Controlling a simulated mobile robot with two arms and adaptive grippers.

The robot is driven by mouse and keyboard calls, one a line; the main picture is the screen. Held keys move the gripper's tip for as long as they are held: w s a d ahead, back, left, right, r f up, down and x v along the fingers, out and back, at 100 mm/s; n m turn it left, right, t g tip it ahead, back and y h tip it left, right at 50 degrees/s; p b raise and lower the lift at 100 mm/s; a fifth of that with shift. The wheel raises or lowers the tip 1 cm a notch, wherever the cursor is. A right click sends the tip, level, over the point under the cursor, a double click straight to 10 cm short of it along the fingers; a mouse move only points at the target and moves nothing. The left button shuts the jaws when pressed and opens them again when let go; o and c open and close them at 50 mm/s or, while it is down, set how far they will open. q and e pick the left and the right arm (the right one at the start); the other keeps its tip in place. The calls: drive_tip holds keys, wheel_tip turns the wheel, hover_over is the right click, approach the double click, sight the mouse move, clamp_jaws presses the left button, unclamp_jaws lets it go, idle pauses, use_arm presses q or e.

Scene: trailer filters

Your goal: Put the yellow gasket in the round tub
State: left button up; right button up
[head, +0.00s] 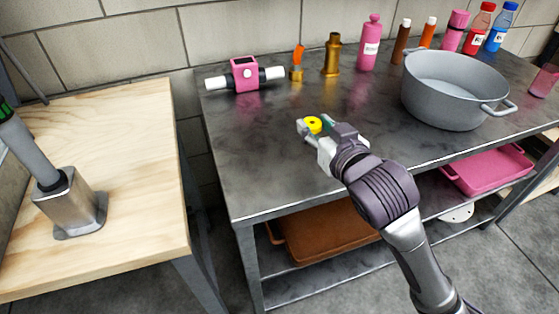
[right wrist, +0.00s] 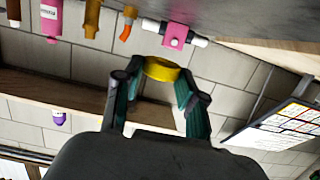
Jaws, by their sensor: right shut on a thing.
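The yellow gasket (head: 313,124) is a small ring held between the fingertips of my right gripper (head: 312,130), above the front middle of the dark metal table. In the right wrist view the gasket (right wrist: 161,69) sits between the two fingers, and my right gripper (right wrist: 155,85) is shut on it. The round tub (head: 455,82) is a grey pot with side handles, standing on the table to the right of my gripper. Its visible inside looks empty. My left gripper is not in the head view.
A pink device with white ends (head: 245,74), a brass piece with an orange lever (head: 297,66) and a brass fitting (head: 332,56) stand at the back. Several bottles, including a pink one (head: 370,44), line the wall behind the tub. The table's front middle (head: 270,180) is clear.

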drive_tip(key=b, duration=0.1)
hover_over(280, 167)
wheel_tip(280, 167, down, 4)
drive_tip(key=shift+f, duration=0.15)
drive_tip(key=shift+f+b, duration=0.4)
drive_tip(key=shift+f, duration=1.35)
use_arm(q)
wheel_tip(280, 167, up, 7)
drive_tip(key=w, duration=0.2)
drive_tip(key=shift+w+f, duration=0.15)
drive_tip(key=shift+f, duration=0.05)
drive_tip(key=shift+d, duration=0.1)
use_arm(e)
drive_tip(key=shift+f, duration=0.1)
drive_tip(key=shift+f, duration=0.15)
drive_tip(key=o, duration=0.8)
drive_tip(key=shift+c, duration=0.2)
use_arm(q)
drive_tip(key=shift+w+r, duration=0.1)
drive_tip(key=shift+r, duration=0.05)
